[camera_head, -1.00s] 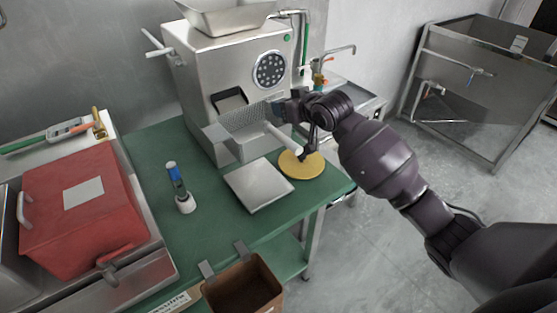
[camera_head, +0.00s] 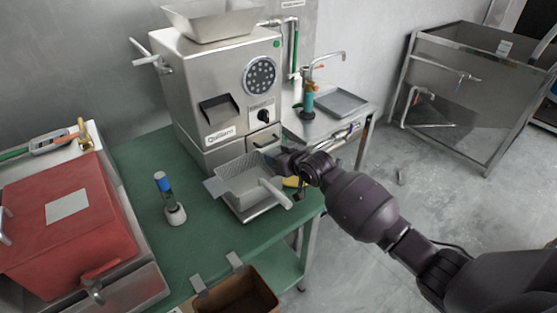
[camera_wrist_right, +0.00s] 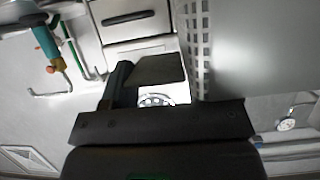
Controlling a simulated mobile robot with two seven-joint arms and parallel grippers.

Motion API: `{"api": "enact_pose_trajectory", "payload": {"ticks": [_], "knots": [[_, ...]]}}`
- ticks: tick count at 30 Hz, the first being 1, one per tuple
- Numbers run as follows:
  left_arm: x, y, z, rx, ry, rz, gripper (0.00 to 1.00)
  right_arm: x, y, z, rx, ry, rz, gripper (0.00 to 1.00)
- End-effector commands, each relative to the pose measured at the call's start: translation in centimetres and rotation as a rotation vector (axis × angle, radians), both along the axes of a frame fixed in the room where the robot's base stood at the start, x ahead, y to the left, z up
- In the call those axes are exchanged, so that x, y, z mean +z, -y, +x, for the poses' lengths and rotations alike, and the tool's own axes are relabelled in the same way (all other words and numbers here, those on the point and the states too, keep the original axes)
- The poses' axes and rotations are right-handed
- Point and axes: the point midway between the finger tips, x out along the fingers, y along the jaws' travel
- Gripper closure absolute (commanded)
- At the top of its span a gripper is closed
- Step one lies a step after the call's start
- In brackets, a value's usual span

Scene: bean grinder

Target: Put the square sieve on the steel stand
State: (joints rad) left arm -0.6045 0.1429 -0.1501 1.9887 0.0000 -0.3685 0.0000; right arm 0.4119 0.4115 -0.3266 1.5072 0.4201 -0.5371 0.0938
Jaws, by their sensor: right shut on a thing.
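The square sieve (camera_head: 243,181) is a grey perforated basket with a light handle. My right gripper (camera_head: 272,154) is shut on its far right side; the perforated wall also shows in the right wrist view (camera_wrist_right: 198,40). The sieve is over the steel stand (camera_head: 238,214), a low square plate on the green table. The sieve covers most of the stand, and I cannot tell whether they touch. My left gripper is not in view.
A steel grinder (camera_head: 222,90) stands behind the sieve. A yellow disc (camera_head: 291,183) is partly hidden by the handle and my gripper. A blue-topped tool (camera_head: 168,198) stands to the left, beside a red box (camera_head: 65,215). A brown bin (camera_head: 238,293) hangs at the front.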

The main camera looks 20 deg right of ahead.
Motion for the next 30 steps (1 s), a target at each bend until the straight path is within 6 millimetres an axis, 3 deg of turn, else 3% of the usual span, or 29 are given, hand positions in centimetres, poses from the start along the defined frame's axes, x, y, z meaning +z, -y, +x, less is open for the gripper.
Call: {"api": "enact_pose_trajectory", "payload": {"ticks": [3, 13, 14, 18, 30], "knots": [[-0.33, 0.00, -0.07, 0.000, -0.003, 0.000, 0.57, -1.13, -0.05, -0.01, 0.001, 0.000, 0.002, 0.81], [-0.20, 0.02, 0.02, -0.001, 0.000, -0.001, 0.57, -1.29, -0.04, 0.01, 0.001, 0.001, 0.002, 0.81], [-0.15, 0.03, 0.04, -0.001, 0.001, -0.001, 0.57, -1.32, -0.01, -0.02, 0.000, 0.000, 0.000, 0.42], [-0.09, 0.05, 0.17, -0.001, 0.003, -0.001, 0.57, -1.29, -0.02, -0.03, 0.000, 0.000, 0.000, 0.21], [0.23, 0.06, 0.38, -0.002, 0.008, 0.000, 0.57, -0.86, 0.19, -0.54, 0.000, 0.001, 0.000, 0.21]]}}
